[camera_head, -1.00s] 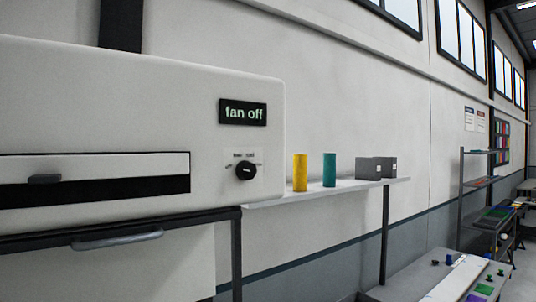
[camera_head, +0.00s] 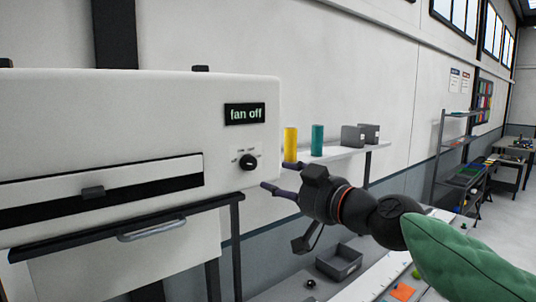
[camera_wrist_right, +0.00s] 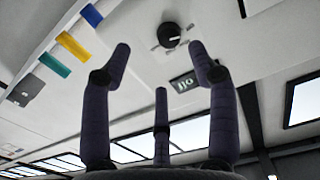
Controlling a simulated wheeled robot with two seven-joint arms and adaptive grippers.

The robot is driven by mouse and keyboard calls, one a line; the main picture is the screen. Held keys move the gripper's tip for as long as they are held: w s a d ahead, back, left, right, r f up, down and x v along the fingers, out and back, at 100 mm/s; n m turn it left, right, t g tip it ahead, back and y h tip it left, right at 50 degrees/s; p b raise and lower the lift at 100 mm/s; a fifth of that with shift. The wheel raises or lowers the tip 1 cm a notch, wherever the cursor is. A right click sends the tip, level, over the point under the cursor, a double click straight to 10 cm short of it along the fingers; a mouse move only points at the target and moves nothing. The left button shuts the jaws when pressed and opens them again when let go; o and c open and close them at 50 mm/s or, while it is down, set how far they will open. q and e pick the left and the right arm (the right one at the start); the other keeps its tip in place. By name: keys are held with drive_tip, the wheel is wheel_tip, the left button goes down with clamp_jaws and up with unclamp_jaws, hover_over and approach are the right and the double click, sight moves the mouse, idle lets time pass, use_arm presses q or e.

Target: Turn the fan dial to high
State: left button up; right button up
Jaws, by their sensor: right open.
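The fan dial (camera_head: 248,162) is a round black knob with a white pointer mark on the right part of the white machine's front (camera_head: 60,110). Small labels sit around it. Above it a black display (camera_head: 244,114) reads "fan off". My right gripper (camera_head: 274,178) is open and empty, just below and right of the dial, and apart from it. In the right wrist view the dial (camera_wrist_right: 169,35) shows beyond the spread purple fingers (camera_wrist_right: 158,60), between the two outer tips. The display (camera_wrist_right: 184,82) is partly hidden by a finger there. My left gripper is not in view.
A shelf (camera_head: 364,150) right of the machine holds a yellow cylinder (camera_head: 290,144), a teal cylinder (camera_head: 317,140) and grey boxes (camera_head: 353,136). A grey bin (camera_head: 339,262) sits below my right arm.

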sight(253, 162)
drive_tip(key=shift+y, duration=0.3)
drive_tip(key=p+x, duration=0.1)
drive_tip(key=x, duration=0.2)
drive_tip(key=r+p+x, duration=0.1)
drive_tip(key=x, duration=0.2)
drive_tip(key=r+x, duration=0.1)
drive_tip(key=x, duration=0.2)
drive_tip(key=shift+w+a+r+p, duration=0.15)
drive_tip(key=shift+w+a+p, duration=0.15)
drive_tip(key=shift+p, duration=0.1)
drive_tip(key=shift+d, duration=0.15)
drive_tip(key=c, duration=1.1)
